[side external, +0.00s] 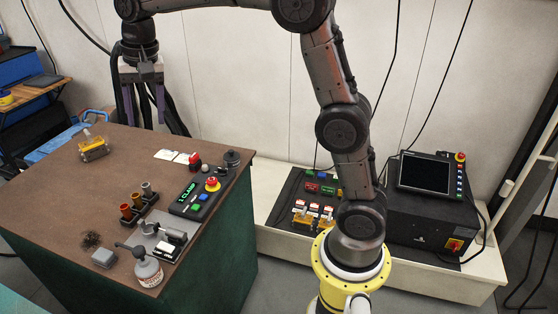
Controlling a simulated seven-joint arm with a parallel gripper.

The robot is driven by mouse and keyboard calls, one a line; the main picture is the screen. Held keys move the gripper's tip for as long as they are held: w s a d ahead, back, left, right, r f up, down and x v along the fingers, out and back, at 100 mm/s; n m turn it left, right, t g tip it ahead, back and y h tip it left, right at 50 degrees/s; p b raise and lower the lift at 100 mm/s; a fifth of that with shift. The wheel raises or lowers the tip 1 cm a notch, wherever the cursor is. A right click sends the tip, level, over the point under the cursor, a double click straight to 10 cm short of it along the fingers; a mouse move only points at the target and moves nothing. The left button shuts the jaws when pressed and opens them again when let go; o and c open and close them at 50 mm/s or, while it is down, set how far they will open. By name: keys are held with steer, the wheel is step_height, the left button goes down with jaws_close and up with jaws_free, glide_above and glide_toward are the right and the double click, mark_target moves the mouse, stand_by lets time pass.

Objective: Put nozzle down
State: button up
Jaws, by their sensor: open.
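My gripper (145,115) hangs above the back edge of the brown-topped table (60,180), pointing down. Its two purple fingers are apart, and I see nothing between them. Three small cylinders that look like nozzles stand in a dark rack (140,215) near the front of the table: an orange one (126,211), a brown one (137,200) and a greyish one (147,189). My gripper is well behind them and apart from them. I cannot tell which one is the task's nozzle.
A control box (195,196) with a red button lies right of the rack. A grey fixture (170,238), a spray bottle (147,270) and a grey block (104,258) are in front. A yellow-and-metal piece (93,148) sits at the back left. The table's left middle is clear.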

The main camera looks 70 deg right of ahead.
steer(key=s+r+n+t, duration=0.2)
steer(key=s+n, duration=0.3)
steer(key=s, duration=1)
steer(key=s+f+n, duration=0.2)
steer(key=s+f, duration=0.1)
steer(key=s, duration=0.4)
steer(key=s+a+f+n+t, duration=0.1)
steer(key=s+f, duration=0.3)
steer(key=s, duration=0.4)
steer(key=shift+n, duration=0.9)
steer(key=shift+s+a, duration=0.1)
